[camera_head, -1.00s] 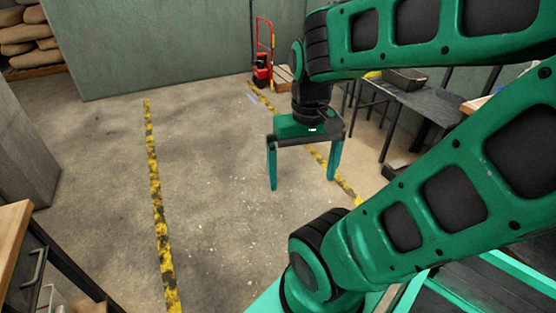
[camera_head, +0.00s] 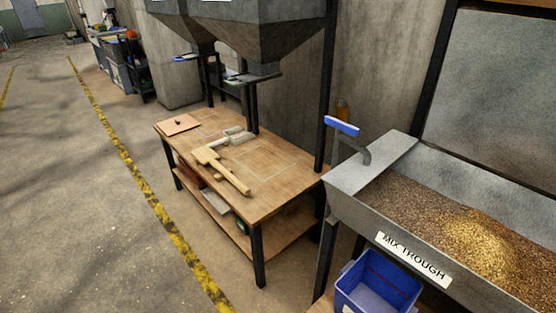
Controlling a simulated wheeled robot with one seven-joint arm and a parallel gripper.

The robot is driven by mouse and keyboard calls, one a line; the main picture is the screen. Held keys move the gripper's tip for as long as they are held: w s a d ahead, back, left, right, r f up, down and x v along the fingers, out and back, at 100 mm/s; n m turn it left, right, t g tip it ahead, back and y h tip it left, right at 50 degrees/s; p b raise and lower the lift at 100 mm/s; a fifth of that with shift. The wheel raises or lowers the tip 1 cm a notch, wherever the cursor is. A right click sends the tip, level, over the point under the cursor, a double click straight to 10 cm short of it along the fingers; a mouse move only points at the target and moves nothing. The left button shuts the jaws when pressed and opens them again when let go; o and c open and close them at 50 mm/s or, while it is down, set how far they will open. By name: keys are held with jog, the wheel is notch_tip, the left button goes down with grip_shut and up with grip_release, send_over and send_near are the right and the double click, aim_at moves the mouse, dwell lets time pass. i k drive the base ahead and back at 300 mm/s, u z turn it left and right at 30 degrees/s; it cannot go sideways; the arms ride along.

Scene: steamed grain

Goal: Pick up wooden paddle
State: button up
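A wooden paddle (camera_head: 226,173) lies on the top of a wooden workbench (camera_head: 275,196) in the middle of the head view. Its wide end points to the back left and its handle runs toward the front right edge of the bench. A pale scoop-like tool (camera_head: 234,137) lies just behind it, close to its wide end; I cannot tell if they touch. My gripper and arm are not in view.
A mix trough (camera_head: 348,178) of grain stands right of the bench, with a blue bin (camera_head: 372,290) below. Dark hoppers (camera_head: 270,30) hang behind the bench. A flat board (camera_head: 178,124) lies at its far left. Open floor (camera_head: 80,210) with a yellow-black line (camera_head: 150,197) is at left.

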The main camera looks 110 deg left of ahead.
aim_at(204, 155)
jog(key=u, duration=3.95)
jog(key=k, duration=0.85)
jog(key=i, duration=0.85)
jog(key=z, duration=0.1)
